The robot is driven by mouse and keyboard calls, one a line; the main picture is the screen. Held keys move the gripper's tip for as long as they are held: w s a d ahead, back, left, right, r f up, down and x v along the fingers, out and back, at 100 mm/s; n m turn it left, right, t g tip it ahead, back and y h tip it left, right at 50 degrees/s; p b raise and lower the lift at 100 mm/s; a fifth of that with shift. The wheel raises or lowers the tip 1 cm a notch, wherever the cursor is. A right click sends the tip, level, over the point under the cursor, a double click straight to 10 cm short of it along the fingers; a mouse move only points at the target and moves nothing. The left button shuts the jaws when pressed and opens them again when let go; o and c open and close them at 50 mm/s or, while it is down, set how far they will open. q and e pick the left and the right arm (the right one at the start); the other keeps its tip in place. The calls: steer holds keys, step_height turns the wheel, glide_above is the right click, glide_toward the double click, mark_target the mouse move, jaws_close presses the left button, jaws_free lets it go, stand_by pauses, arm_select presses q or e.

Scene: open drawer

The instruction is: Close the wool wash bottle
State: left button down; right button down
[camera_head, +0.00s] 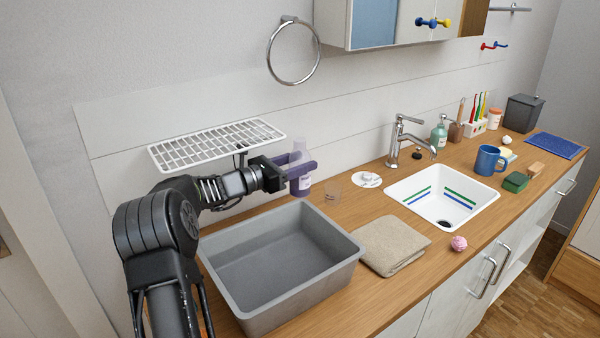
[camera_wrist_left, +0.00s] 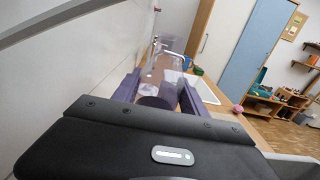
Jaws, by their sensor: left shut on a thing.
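The wool wash bottle (camera_head: 304,185) is a purple bottle with a pale label, upright on the wooden counter behind the grey basin. A pale lilac upper part (camera_head: 298,147) shows above my fingers; I cannot tell whether it is a separate cap. My left gripper (camera_head: 301,166) reaches in level from the left, its purple fingers on either side of the bottle's upper part, shut on it. In the left wrist view a dark purple round part (camera_wrist_left: 154,102) sits between the fingers. The fingers hide part of the bottle's top. My right gripper is not in view.
The grey basin (camera_head: 214,248) stands in front of the bottle, and a wire rack (camera_head: 215,142) is on the wall behind. A folded towel (camera_head: 393,246) and the sink (camera_head: 412,186) lie farther right.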

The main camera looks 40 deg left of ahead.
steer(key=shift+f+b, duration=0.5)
arm_select(q)
steer(key=x, duration=1.8)
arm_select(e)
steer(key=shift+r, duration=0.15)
arm_select(q)
steer(key=c, duration=1.2)
jaws_free()
steer(key=shift+c, duration=0.2)
jaws_close()
